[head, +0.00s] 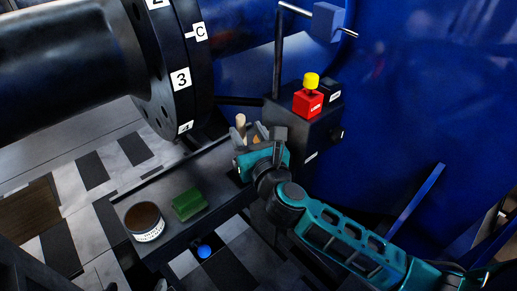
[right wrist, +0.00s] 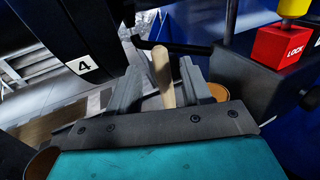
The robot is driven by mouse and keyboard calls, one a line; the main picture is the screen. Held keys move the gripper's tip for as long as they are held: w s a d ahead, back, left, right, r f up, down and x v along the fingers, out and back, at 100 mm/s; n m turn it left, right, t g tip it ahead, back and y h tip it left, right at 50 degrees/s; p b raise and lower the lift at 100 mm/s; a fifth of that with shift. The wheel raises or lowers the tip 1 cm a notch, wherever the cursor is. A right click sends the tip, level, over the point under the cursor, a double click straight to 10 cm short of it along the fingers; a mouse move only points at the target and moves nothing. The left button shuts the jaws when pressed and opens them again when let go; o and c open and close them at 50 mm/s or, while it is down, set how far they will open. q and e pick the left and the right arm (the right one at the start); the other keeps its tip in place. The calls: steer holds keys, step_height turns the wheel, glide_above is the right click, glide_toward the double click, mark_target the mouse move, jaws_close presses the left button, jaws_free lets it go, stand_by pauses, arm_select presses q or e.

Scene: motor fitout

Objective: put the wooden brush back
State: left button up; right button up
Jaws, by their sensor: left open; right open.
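The wooden brush shows as a pale, rounded handle (head: 241,120) standing up beside the black control box in the head view. In the right wrist view the handle (right wrist: 163,78) is nearly upright between the two grey fingers, with gaps visible on both sides. Its lower end is hidden behind my gripper's body. My right gripper (head: 252,132) is open around the handle; the fingers (right wrist: 158,85) do not visibly press on it. I cannot make out my left gripper in the head view.
A black box with a red and yellow lock button (head: 308,102) stands close to my right gripper. A dark shelf holds a green block (head: 189,204) and a round tin with a brown top (head: 144,222). A blue ball (head: 204,252) lies below. A black numbered flange (head: 180,78) overhangs.

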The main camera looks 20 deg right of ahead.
steer(key=s+a+n+y, duration=0.35)
steer(key=s+n, duration=0.25)
steer(key=n, duration=0.6)
steer(key=s+a+n+y, duration=0.2)
steer(key=s+n+y, duration=0.3)
steer(key=n, duration=0.6)
steer(key=s+d+f+n+g+h, duration=0.2)
steer(key=s+f+n+g+h, duration=0.1)
steer(key=f+n, duration=0.5)
steer(key=s+d+f+n+g+h, duration=0.2)
steer(key=s+d+f+n+g, duration=0.15)
steer(key=f+n, duration=0.45)
arm_select(q)
steer(key=s+a+r+y+p, duration=0.1)
steer(key=a+r+p, duration=0.2)
steer(key=r+p, duration=0.5)
steer(key=p, duration=0.4)
steer(key=shift+s+r+p, duration=0.3)
steer(key=shift+r+p, duration=0.05)
steer(key=shift+p, duration=0.05)
arm_select(e)
step_height(320, 180, up, 8)
steer(key=s+d+h, duration=0.1)
steer(key=shift+s+d, duration=0.35)
steer(key=shift+d, duration=0.05)
